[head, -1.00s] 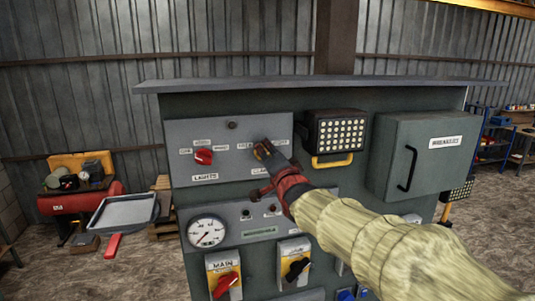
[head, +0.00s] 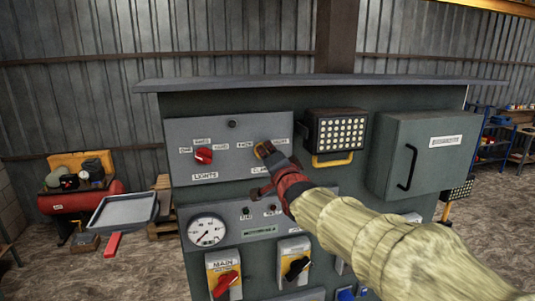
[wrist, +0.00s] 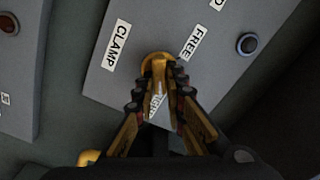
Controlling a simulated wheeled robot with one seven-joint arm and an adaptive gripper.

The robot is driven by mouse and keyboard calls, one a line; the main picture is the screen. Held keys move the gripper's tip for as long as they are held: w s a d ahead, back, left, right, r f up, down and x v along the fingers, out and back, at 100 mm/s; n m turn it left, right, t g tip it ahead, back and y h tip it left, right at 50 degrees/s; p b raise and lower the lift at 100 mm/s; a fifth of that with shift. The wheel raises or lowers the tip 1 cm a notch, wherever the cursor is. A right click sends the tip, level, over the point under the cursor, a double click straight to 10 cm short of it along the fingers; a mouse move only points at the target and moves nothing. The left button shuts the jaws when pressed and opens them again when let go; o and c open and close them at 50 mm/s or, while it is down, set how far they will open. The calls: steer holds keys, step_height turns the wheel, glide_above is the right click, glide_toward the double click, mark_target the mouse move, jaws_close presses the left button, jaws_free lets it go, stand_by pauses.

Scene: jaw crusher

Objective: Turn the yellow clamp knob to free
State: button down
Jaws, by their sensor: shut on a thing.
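The yellow clamp knob (wrist: 157,60) sits on the grey upper panel, between the CLAMP label (wrist: 116,45) and the FREE label (wrist: 192,42) in the wrist view. My gripper (wrist: 160,82) is shut on the knob, with one finger on each side. Another label, partly hidden, shows between the fingers. In the head view my gripper (head: 266,150) reaches the right half of that panel and mostly hides the knob. I cannot tell exactly which way the knob points.
A red LIGHTS knob (head: 204,156) is on the same panel, to the left. A floodlight (head: 336,135) and a box with a black handle (head: 410,168) are to the right. Below are a gauge (head: 206,231), a red MAIN switch (head: 225,284) and a black switch (head: 297,267).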

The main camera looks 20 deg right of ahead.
steer(key=shift+f+b, duration=0.1)
steer(key=shift+b, duration=0.4)
steer(key=shift+a+n+b, duration=0.25)
steer(key=shift+n+b, duration=2.1)
steer(key=shift+n, duration=1.6)
steer(key=shift+a+n+b, duration=0.25)
steer(key=shift+n+b, duration=2.1)
steer(key=shift+n, duration=1.65)
steer(key=shift+a+n+b, duration=0.25)
steer(key=shift+n+b, duration=2.1)
steer(key=shift+n, duration=1.6)
steer(key=c, duration=1.8)
jaws_free()
steer(key=shift+c, duration=0.2)
